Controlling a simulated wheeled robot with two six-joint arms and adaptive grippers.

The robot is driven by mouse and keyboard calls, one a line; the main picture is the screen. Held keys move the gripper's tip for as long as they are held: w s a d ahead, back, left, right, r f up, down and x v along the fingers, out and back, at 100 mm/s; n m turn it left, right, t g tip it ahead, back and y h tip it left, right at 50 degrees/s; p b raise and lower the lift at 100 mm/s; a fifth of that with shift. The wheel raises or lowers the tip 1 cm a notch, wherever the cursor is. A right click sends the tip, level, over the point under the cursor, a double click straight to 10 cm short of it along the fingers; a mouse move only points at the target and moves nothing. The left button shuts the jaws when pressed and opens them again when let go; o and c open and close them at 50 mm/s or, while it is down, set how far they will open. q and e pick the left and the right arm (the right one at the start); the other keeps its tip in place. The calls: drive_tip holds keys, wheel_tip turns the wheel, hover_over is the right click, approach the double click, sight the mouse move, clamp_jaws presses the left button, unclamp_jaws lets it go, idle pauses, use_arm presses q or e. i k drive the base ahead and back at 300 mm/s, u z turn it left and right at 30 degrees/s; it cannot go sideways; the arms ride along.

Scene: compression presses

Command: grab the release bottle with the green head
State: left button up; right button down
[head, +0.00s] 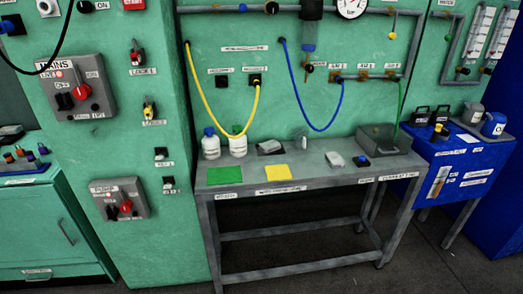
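Two white bottles stand upright side by side at the back left of the grey metal bench (310,177). The left bottle (211,149) has a blue cap. The right bottle (238,148) has a head that looks green and blends into the green wall, and the yellow hose hangs in front of its top. Labels on the bottles are too small to read. Neither of my grippers shows in the head view.
A green mat (225,175) and a yellow pad (278,171) lie in front of the bottles. A grey box (383,139) sits at the bench's right end. The yellow hose (208,97) and blue hose (296,83) hang from the wall. A blue cart (455,165) stands right.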

sight(238, 148)
drive_tip(key=z, duration=0.05)
drive_tip(key=k, duration=0.3)
drive_tip(key=z, duration=1.65)
drive_tip(key=i, duration=1.15)
drive_tip(key=u, duration=0.4)
drive_tip(key=i, duration=0.8)
drive_tip(key=u, duration=0.8)
